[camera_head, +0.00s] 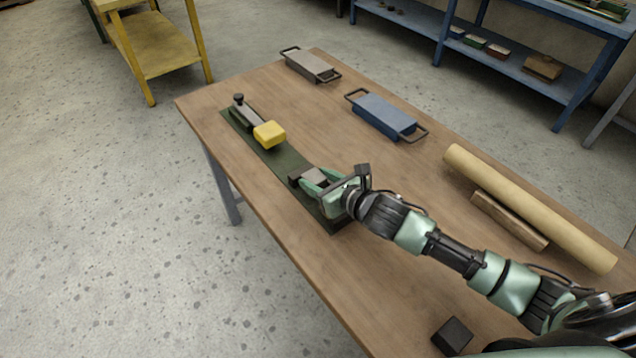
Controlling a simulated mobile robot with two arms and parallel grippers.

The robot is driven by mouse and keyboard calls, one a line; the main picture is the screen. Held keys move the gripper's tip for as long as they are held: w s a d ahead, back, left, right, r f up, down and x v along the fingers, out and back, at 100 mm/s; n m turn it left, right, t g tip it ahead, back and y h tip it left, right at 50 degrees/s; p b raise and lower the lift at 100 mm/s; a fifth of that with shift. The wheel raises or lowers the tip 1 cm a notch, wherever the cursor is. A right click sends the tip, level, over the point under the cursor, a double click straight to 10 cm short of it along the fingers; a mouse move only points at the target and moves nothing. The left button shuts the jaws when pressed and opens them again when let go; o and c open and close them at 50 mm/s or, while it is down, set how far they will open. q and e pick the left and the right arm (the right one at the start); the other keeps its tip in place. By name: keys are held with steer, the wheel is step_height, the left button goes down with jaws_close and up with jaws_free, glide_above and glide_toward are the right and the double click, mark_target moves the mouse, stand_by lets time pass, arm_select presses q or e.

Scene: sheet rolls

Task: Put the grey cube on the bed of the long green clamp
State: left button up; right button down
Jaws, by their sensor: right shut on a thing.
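The long green clamp (277,159) lies along the table's left edge, a dark green flat bed with a dark screw and block at its far end. A yellow block (269,134) sits on the bed near that end. My right gripper (318,181) is over the near part of the bed, its green fingers shut on the grey cube (316,175). My left gripper is not in view.
A grey plate with handles (312,65) and a blue one (384,114) lie at the back. A cream roll (525,207) and a wooden bar (509,219) lie at the right. A dark cube (452,336) is at the near edge. The table middle is clear.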

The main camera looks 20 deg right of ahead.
steer(key=shift+f, duration=0.5)
steer(key=shift+f, duration=0.15)
steer(key=c, duration=0.7)
jaws_free()
steer(key=v, duration=1.2)
